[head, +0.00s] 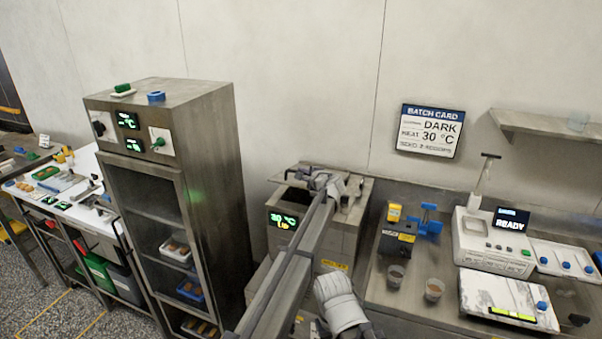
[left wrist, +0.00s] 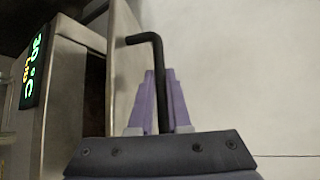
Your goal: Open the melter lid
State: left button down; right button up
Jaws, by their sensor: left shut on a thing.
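The melter (head: 340,240) is a steel box in the middle of the head view, with a green 30 °C display (head: 283,220). Its display also shows at the left of the left wrist view (left wrist: 35,68). My left gripper (head: 325,180) is over the melter top, shut on the black bent handle (left wrist: 158,75) of the lid. The lid (left wrist: 122,55) shows as a grey panel beside the handle, with a dark gap (left wrist: 95,88) between it and the box. My arm hides much of the lid in the head view, so its exact angle is unclear. My right gripper is not in view.
A tall steel cabinet (head: 215,170) stands left of the melter. A steel counter at the right holds cups (head: 434,290), a yellow-and-black device (head: 397,238) and a white machine (head: 490,240). The wall with the batch card (head: 431,131) is behind.

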pick_arm(q)
jog(key=w+d+r+g+p, duration=0.1)
jog(key=w+d+r+p, duration=0.1)
jog(key=w+r+p, duration=0.3)
jog(key=shift+w+r+m+p, duration=0.3)
jog(key=shift+r+m+p, duration=0.1)
jog(key=shift+r+p, duration=1.5)
jog(key=shift+f, duration=0.1)
jog(key=c, duration=0.9)
grip_release()
jog(key=shift+a, duration=0.1)
jog(key=shift+s, duration=0.1)
